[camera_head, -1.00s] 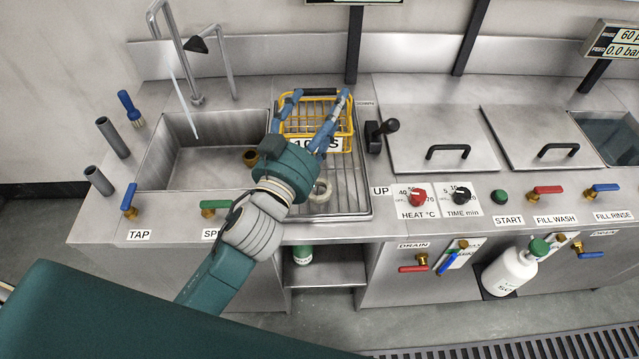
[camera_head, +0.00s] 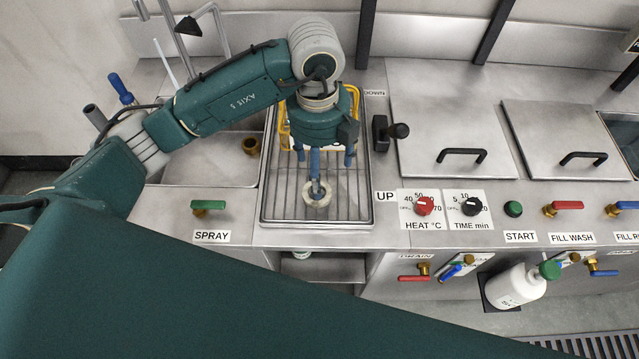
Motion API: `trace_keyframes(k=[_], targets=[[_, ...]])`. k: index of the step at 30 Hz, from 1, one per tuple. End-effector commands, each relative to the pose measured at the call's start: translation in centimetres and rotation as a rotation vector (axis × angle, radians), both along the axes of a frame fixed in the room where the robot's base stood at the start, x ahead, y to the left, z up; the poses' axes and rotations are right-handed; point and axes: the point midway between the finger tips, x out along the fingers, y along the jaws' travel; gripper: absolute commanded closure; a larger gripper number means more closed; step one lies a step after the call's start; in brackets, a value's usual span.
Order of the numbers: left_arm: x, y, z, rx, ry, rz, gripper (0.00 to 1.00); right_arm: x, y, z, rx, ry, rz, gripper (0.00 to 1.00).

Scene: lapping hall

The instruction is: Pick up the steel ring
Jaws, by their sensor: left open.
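A pale, thick ring (camera_head: 317,194), the only ring I can make out, lies on the wire rack of the drain tray (camera_head: 363,208), towards its front. My left gripper (camera_head: 322,163) points down over the tray with its blue fingers spread. It is open and holds nothing. One fingertip overlaps the back part of the ring in the picture; I cannot tell whether it touches. My right gripper is not in view.
A yellow wire basket (camera_head: 283,130) stands behind my gripper, mostly hidden by it. A sink (camera_head: 210,165) with a brass piece (camera_head: 251,146) is to the left. A black lever (camera_head: 390,131) stands close on the right, beside lidded tanks (camera_head: 447,110).

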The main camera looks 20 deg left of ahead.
Motion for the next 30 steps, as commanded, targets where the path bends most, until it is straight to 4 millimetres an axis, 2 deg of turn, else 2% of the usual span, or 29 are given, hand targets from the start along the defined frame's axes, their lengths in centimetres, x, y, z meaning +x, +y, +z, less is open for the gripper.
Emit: trace_keyframes(k=[3,9,15,19,24,30], targets=[[0.3,1.4,-0.6,0.052,-0.004,0.028,0.24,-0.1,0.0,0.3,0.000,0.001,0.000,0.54],[0.2,1.4,-3.7,0.050,-0.001,0.027,0.24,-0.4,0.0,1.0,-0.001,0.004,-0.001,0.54],[0.3,1.3,-5.4,0.048,-0.004,0.025,0.24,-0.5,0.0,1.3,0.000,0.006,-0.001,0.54],[0.3,1.4,-6.7,0.048,0.000,0.026,0.24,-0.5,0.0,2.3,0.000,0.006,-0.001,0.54],[0.4,1.4,-9.4,0.046,0.000,0.024,0.24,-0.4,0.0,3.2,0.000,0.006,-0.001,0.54],[0.6,1.3,-10.6,0.046,-0.006,0.023,0.24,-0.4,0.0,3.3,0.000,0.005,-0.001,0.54]])
